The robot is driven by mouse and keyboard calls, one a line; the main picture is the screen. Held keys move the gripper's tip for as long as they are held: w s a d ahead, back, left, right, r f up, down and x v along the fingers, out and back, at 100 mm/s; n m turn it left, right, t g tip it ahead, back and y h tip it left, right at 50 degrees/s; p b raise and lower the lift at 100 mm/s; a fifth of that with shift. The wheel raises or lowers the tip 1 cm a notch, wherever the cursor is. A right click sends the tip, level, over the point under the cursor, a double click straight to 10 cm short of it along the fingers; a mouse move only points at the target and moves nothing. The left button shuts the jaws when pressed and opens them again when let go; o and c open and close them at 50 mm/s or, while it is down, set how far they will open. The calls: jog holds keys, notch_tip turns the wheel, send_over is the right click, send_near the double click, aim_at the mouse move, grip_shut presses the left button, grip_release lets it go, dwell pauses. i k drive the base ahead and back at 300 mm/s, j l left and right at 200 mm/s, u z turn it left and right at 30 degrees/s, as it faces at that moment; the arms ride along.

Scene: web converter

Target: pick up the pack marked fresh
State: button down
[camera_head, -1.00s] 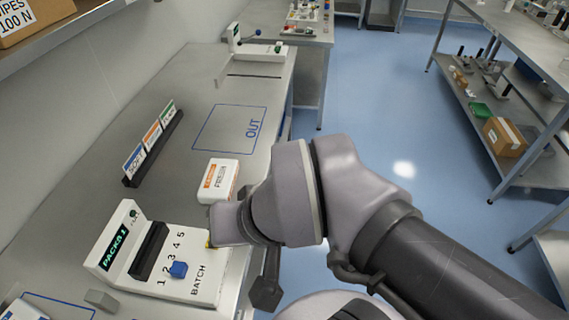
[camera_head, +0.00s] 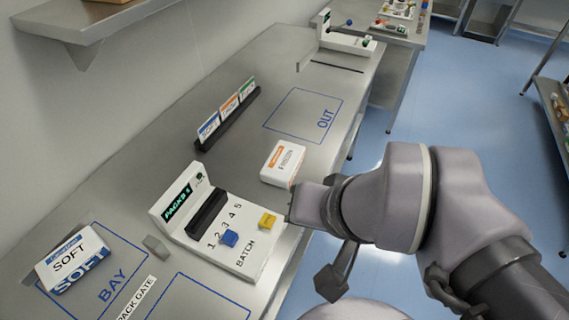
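The pack marked fresh (camera_head: 283,161) is a white pack with an orange band. It lies flat on the steel bench just beyond the batch machine and short of the OUT square. My arm reaches in from the right, and its end stands to the right of the batch machine, near the pack but apart from it in the picture. The fingers of my gripper are not clearly shown; the arm's own links hide them.
A batch machine (camera_head: 243,258) with blue and yellow buttons stands in front. A SOFT pack (camera_head: 70,262) sits by the BAY outline at left. A card holder (camera_head: 228,121) stands behind. The OUT square (camera_head: 300,116) is empty. A white device (camera_head: 345,42) stands at the far end.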

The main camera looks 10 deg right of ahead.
aim_at(282, 165)
jog(key=i+l+u, duration=0.2)
jog(key=u, duration=0.15)
jog(key=i+l+u, duration=0.2)
jog(key=u, duration=0.15)
jog(key=i+l+u, duration=0.15)
jog(key=l+u, duration=0.2)
